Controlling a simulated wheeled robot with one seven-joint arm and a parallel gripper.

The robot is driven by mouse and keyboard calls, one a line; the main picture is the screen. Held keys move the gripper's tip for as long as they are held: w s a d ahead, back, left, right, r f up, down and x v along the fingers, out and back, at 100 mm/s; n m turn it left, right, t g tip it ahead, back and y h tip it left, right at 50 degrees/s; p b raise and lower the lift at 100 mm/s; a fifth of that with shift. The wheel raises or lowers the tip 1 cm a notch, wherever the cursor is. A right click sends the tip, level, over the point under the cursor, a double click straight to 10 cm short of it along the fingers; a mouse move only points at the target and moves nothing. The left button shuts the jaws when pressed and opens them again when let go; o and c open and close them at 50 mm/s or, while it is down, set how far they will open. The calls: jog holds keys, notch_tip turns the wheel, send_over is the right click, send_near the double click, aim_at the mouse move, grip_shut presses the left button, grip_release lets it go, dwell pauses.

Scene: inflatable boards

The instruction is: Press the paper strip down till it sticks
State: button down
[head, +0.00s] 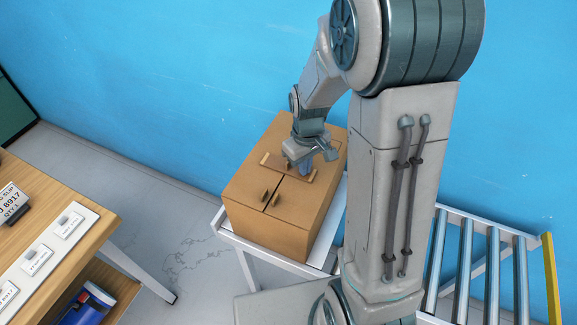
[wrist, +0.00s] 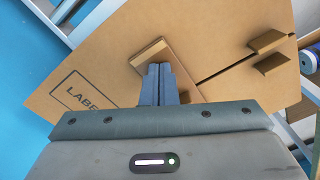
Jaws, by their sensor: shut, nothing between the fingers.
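A brown cardboard box (head: 245,190) stands with its top closed along a dark seam. A brown paper strip (head: 274,163) lies across the seam on the box top, with a paler tab at each end. In the wrist view the strip (wrist: 187,84) shows partly, its near part hidden behind my fingers. My gripper (head: 304,167) is shut and empty, its fingertips pointing down at the strip. In the wrist view my gripper (wrist: 158,66) has its tips over the strip, near the tab. I cannot tell whether they touch it.
Two small upright tabs (head: 265,195) stand beside the seam. The box rests on a white stand (head: 240,237) by the blue wall. A roller conveyor (head: 492,270) is at the right. A wooden table (head: 85,215) with label cards is at the left, with clear floor between.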

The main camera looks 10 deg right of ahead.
jog(key=shift+r+p, duration=2.1)
jog(key=shift+r, duration=0.9)
jog(key=shift+r, duration=0.1)
